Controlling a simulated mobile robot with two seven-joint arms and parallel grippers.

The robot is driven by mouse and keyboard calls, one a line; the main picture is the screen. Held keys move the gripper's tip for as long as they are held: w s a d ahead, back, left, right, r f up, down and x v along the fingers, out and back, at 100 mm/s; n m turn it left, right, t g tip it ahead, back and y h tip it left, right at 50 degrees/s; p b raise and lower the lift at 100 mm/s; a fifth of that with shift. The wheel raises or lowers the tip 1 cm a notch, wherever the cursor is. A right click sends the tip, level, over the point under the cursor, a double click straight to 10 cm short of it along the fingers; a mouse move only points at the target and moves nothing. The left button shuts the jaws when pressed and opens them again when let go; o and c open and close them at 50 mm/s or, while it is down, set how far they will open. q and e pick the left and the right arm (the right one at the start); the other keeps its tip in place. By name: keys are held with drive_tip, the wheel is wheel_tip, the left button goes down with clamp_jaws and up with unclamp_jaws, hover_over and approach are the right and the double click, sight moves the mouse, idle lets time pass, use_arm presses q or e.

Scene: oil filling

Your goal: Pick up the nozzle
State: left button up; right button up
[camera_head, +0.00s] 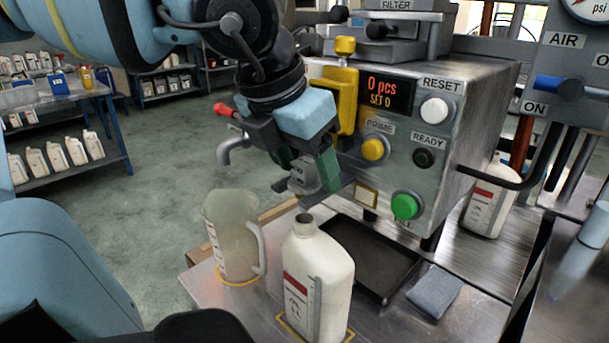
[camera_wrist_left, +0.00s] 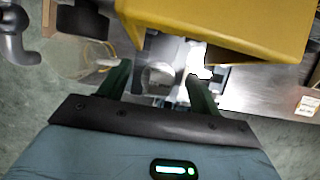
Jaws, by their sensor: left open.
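My left gripper (camera_head: 301,184) is open in front of the filling machine, just under its yellow block (camera_head: 345,98). A grey cylindrical piece, which looks like the nozzle (camera_wrist_left: 158,75), shows between the green-padded fingers in the left wrist view. Gaps show on both sides of it, so the fingers (camera_wrist_left: 157,82) are around it but not closed on it. In the head view the gripper partly hides this piece. The yellow block (camera_wrist_left: 215,25) fills the top of the wrist view. My right gripper is not in view.
A white bottle (camera_head: 318,282) with an open neck and a translucent jug (camera_head: 232,240) stand below the gripper. A black tray (camera_head: 352,258) and a grey cloth (camera_head: 434,290) lie to the right. A metal spout (camera_head: 232,148) is left of the gripper. Shelves with bottles stand far left.

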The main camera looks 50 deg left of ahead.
sight(304, 161)
use_arm(q)
drive_tip(key=c, duration=1.1)
drive_tip(key=shift+r, duration=0.1)
wheel_tip(304, 161, up, 18)
drive_tip(key=p, duration=0.1)
drive_tip(key=shift+p, duration=0.4)
